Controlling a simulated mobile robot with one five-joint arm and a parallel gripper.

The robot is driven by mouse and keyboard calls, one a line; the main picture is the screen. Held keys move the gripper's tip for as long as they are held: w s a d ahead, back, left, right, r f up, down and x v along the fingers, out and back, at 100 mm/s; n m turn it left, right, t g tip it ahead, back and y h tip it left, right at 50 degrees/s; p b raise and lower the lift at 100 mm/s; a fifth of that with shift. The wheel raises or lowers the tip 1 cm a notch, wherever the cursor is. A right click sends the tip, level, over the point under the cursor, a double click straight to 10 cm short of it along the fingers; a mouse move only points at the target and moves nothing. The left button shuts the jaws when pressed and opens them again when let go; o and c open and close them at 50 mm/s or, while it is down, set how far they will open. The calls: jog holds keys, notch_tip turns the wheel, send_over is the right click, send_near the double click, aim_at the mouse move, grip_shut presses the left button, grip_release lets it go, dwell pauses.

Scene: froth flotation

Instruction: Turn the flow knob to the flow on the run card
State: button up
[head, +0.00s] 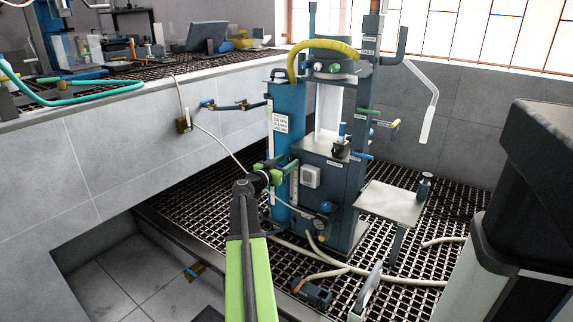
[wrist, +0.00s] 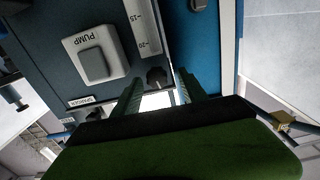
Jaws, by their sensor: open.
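The flow knob (wrist: 157,77) is small and dark and sits at the end of the white flow scale (wrist: 146,30) in the wrist view. In that view my gripper (wrist: 160,80) is open, with one green finger on each side of the knob. I cannot tell whether either finger touches it. In the head view my gripper (head: 278,176) is at the front left of the blue flotation machine (head: 320,170), beside the flow scale (head: 295,185); I cannot make out the knob there. The run card (head: 281,123) is white, on the blue upright above; its print is too small to read.
A pump switch (head: 310,177) is right of the scale, and also shows in the wrist view (wrist: 95,62). A blue ball-topped fitting (head: 326,207) sits low on the front. Pale hoses (head: 300,250) cross the grating. A small grey shelf (head: 390,203) stands at the right.

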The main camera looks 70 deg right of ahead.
jog(key=shift+s+d, duration=0.1)
jog(key=shift+d, duration=0.4)
jog(key=shift+c, duration=0.4)
